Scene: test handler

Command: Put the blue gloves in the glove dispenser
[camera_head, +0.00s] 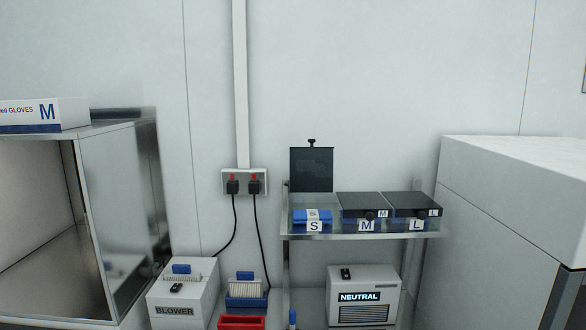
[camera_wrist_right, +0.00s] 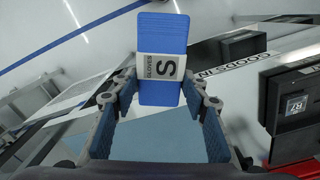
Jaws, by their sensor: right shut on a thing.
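My right gripper (camera_wrist_right: 160,92) is shut on a blue glove pack (camera_wrist_right: 161,38) with a white band reading "GLOVES S", held between its two fingers in the right wrist view. The glove dispenser (camera_head: 366,237) is a shelf unit with S, M and L compartments in the head view. The S lid (camera_head: 311,169) stands raised. The M lid (camera_head: 362,199) and L lid (camera_head: 411,198) are down. Something blue with a white label (camera_head: 313,216) shows inside the S compartment. Neither gripper shows in the head view.
A GLOVES M box (camera_head: 45,115) lies on the open steel cabinet at left. A large white cabinet (camera_head: 510,215) stands to the right. A pale blue surface (camera_wrist_right: 170,136) lies beneath my right gripper.

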